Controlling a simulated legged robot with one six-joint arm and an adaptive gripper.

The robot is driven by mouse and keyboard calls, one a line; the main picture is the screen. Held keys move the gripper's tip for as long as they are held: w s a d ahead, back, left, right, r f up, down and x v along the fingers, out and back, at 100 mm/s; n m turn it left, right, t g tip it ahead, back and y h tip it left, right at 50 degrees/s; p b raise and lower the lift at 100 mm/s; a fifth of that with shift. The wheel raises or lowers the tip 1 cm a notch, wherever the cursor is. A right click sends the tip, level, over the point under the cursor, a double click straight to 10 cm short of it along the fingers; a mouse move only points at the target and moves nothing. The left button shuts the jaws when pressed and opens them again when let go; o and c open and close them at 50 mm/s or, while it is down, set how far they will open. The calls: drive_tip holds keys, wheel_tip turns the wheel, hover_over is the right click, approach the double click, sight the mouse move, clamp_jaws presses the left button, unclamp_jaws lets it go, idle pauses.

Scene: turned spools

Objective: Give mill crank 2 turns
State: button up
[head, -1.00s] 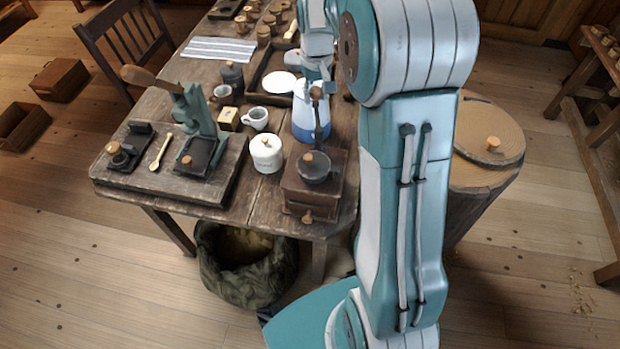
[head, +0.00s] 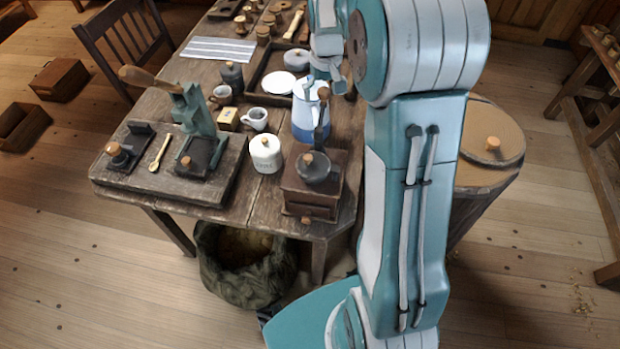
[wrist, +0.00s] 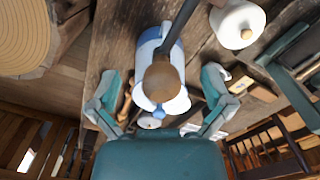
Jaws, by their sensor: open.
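The mill (head: 310,194) is a brown wooden box with a dark dome and a small wooden top knob, near the table's front right corner. Its dark crank arm (head: 319,134) rises to a wooden handle knob (head: 323,93). My gripper (head: 325,78) is just behind and above that knob in the head view, partly hidden by my arm. In the wrist view, my gripper (wrist: 161,84) is open, with one finger on each side of the crank knob (wrist: 163,80). A gap shows on both sides; I cannot tell the depth between knob and fingers.
A blue-and-white pot (head: 304,118) stands close behind the mill. A white lidded jar (head: 265,154) is left of it. A green press (head: 199,130) stands on a board further left. A lidded barrel (head: 490,150) is right of my arm.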

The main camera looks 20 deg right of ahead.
drive_tip(key=shift+r, duration=3.5)
drive_tip(key=shift+s, duration=0.1)
drive_tip(key=s+a+r+t, duration=0.1)
drive_tip(key=s+a, duration=0.3)
drive_tip(key=s, duration=0.4)
drive_tip(key=s+a+r+t, duration=0.1)
drive_tip(key=s+a+t, duration=0.1)
drive_tip(key=s, duration=0.7)
drive_tip(key=s+a+r+t, duration=0.2)
drive_tip(key=s+a, duration=0.3)
drive_tip(key=s, duration=0.3)
drive_tip(key=shift+s+a+n+t, duration=0.3)
drive_tip(key=shift+a+n, duration=0.05)
drive_tip(key=shift+n, duration=0.05)
